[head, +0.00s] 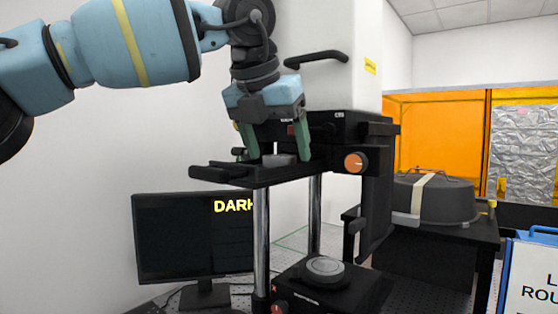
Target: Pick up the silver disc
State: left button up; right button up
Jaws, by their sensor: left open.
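My left gripper (278,156) points down at the black upper stage (225,174) of the instrument. Its two green fingers are open, one on each side of a small grey, silver-looking disc (280,160) on that stage. I cannot tell whether the fingers touch it. A larger silver disc (323,268) lies flat on the black lower base of the instrument, well below the gripper and clear of it. My right gripper is not in view.
The instrument's white housing (330,60) rises behind the gripper, with a black handle and an orange knob (355,162). Silver posts stand under the stage. A monitor (190,240) is at lower left. A dark round case (432,198) sits on a black table at right.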

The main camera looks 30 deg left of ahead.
pick_arm(q)
jog(key=shift+w+f, duration=0.15)
jog(key=shift+f, duration=0.15)
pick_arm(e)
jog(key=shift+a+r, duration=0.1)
pick_arm(q)
jog(key=shift+c, duration=0.2)
jog(key=c, duration=1)
jog(key=shift+c, duration=0.2)
jog(key=shift+r, duration=0.15)
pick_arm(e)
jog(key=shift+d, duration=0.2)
pick_arm(q)
jog(key=shift+r, duration=0.45)
jog(key=s+a+b, duration=0.1)
jog(key=s+a, duration=0.3)
jog(key=a, duration=0.4)
jog(key=s+a+b, duration=0.1)
jog(key=s+a, duration=0.4)
jog(key=a, duration=0.2)
jog(key=shift+a+r, duration=0.2)
jog(key=shift+a, duration=0.15)
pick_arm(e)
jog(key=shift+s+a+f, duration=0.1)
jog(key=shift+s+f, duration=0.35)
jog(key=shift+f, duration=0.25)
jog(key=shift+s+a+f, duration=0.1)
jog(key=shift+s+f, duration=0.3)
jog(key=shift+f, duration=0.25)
